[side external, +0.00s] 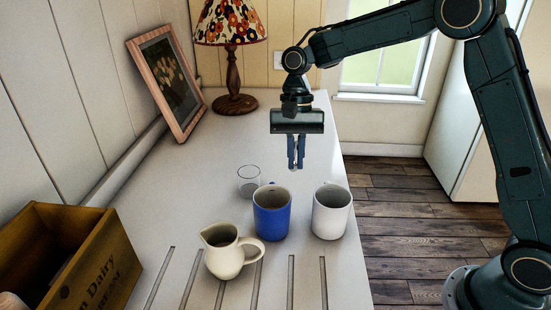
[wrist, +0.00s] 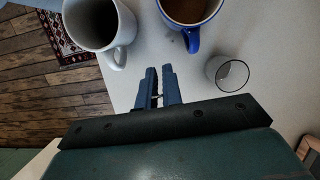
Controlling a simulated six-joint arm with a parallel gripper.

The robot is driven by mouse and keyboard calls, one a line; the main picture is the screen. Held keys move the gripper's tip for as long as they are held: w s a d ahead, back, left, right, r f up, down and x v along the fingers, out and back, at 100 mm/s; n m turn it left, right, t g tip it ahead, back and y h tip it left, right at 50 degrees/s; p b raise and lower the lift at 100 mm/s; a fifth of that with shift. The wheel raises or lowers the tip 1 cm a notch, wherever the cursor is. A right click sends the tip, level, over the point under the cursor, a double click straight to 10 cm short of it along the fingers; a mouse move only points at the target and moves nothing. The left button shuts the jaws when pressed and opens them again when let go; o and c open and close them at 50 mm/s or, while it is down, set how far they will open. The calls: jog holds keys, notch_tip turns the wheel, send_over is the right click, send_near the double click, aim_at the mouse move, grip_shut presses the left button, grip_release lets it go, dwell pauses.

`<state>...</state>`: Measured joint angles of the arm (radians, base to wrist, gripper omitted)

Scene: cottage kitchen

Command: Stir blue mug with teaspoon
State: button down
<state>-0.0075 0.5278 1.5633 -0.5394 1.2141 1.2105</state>
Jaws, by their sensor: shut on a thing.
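The blue mug (side external: 271,215) stands upright on the white counter in the side view, with brown liquid in it. The wrist view shows part of the blue mug (wrist: 193,36) at the top, cut off by the frame. My gripper (side external: 296,166) points down above the counter, behind and a little right of the mug, apart from it. In the wrist view my gripper (wrist: 160,70) has its blue fingers close together, shut on a thin thing, the teaspoon (wrist: 157,98). Most of the teaspoon is hidden by the fingers; its bowl cannot be made out.
A white mug (side external: 331,211) stands right of the blue mug, near the counter edge. A clear glass (side external: 249,181) is behind left. A cream jug (side external: 226,252) stands in front, by grooves. A wooden crate (side external: 80,255), picture frame (side external: 168,83) and lamp (side external: 233,75) line the left and back.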

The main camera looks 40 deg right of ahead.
jog(key=s+a+r+m+t+y, duration=0.3)
jog(key=a+r+m+y, duration=0.3)
jog(key=a+r+m, duration=0.4)
jog(key=shift+s+a+r+m+t+y, duration=0.15)
jog(key=shift+a+r+m+t+y, duration=0.15)
jog(key=shift+r+m+t, duration=0.5)
jog(key=shift+f, duration=0.1)
